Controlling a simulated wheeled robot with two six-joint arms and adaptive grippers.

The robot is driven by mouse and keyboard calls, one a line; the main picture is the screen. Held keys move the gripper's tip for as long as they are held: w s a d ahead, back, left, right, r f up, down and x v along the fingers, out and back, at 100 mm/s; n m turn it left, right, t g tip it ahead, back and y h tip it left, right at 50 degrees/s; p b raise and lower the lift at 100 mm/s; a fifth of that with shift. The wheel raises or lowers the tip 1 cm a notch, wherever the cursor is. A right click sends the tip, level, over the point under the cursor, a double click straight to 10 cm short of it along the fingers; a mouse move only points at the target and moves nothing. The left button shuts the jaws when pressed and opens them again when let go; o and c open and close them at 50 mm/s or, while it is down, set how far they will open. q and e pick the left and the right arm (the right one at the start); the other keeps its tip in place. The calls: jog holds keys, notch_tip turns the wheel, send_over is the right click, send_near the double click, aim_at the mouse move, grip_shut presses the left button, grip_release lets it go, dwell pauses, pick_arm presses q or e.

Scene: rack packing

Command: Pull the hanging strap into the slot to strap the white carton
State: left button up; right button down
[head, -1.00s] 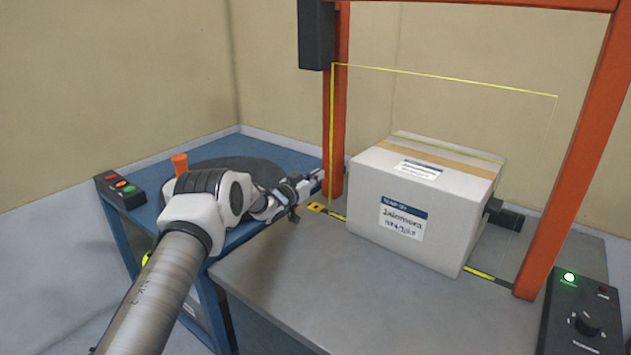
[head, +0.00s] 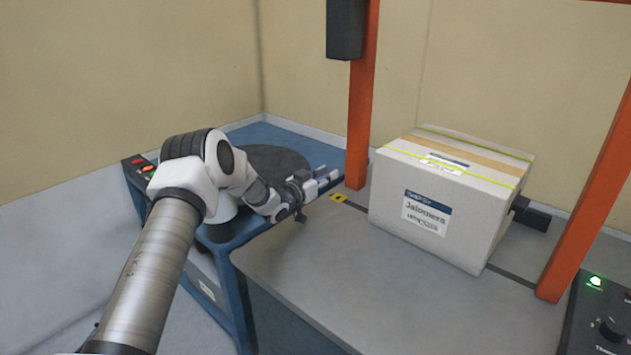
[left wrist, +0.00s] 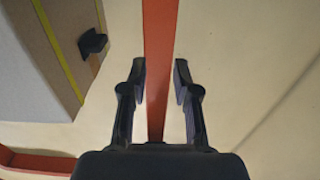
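The white carton (head: 450,215) stands upright on the grey table inside the orange frame. Two yellow strap lines cross its top, one near the back edge (head: 470,140) and one near the front edge (head: 440,165); no strap hangs free in the head view. In the left wrist view the carton (left wrist: 30,70) is at upper left with a yellow strap line (left wrist: 58,45). A small yellow plate with a dark mark (head: 338,197), perhaps the slot, lies by the left post. My left gripper (head: 328,178) is left of that post, open and empty; its fingers stand apart in the wrist view (left wrist: 161,75).
The left orange post (head: 361,110) stands close to my left gripper, with a dark box (head: 346,28) on it. A right post (head: 592,195) and control panel (head: 603,320) bound the right. A blue table (head: 270,135) holds a button box (head: 140,172). The table front (head: 340,270) is clear.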

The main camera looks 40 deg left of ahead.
pick_arm(q)
jog(key=s, duration=0.5)
jog(key=shift+s+a, duration=0.2)
jog(key=shift+s, duration=0.2)
